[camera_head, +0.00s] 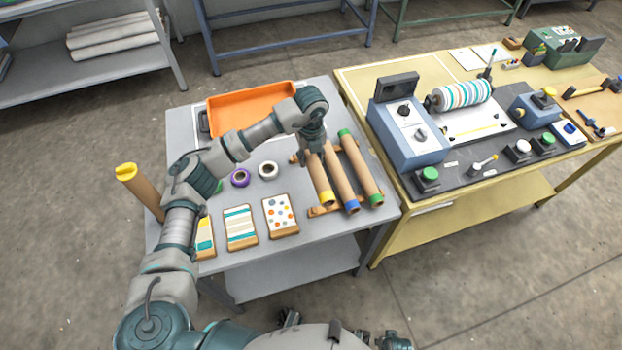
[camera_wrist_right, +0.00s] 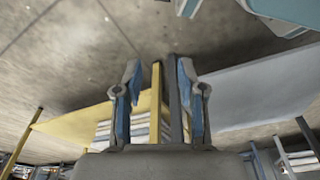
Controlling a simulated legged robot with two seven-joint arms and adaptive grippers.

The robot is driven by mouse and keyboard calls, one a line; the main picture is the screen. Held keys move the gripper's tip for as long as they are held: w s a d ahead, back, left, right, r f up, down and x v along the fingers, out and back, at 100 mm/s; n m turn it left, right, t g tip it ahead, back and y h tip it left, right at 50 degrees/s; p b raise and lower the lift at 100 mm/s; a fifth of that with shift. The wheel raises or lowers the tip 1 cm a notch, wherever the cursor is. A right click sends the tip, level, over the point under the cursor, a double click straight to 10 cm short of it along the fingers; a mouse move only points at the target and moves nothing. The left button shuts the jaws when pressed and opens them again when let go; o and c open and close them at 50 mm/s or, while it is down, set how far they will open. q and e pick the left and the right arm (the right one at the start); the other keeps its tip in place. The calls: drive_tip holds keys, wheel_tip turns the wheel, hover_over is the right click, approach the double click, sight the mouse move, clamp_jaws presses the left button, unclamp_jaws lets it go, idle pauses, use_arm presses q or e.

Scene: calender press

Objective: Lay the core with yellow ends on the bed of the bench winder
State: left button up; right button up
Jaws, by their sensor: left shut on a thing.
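The core with yellow ends (camera_head: 321,181) is a brown tube, leftmost of three lying side by side on wooden supports on the grey table. Its near yellow end shows; its far part is hidden by my left gripper (camera_head: 313,149). That gripper comes down from above and is shut on this core, which appears still at the supports. The bench winder (camera_head: 405,133) is a blue-grey machine on the right table, with a teal-striped roll (camera_head: 465,94) and a pale sheet beside it. My right gripper (camera_wrist_right: 159,95) is open and empty in its wrist view, away from the cores.
Cores with blue (camera_head: 345,180) and green (camera_head: 362,172) ends lie close beside the held one. An orange tray (camera_head: 250,98), tape rolls and patterned blocks share the grey table (camera_head: 290,250). A tall yellow-capped tube (camera_head: 142,190) stands left. Control boxes crowd the right table.

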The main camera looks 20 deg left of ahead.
use_arm(q)
drive_tip(key=shift+f, duration=0.45)
hover_over(311, 184)
wheel_tip(311, 184, down, 8)
drive_tip(key=shift+r, duration=0.15)
drive_tip(key=shift+f, duration=0.5)
use_arm(e)
drive_tip(key=shift+s, duration=0.2)
use_arm(q)
drive_tip(key=shift+f, duration=0.1)
drive_tip(key=shift+f, duration=0.4)
drive_tip(key=o, duration=1.2)
drive_tip(key=shift+c, duration=0.2)
use_arm(e)
drive_tip(key=shift+w+r, duration=0.45)
drive_tip(key=shift+r, duration=0.15)
drive_tip(key=shift+s, duration=0.1)
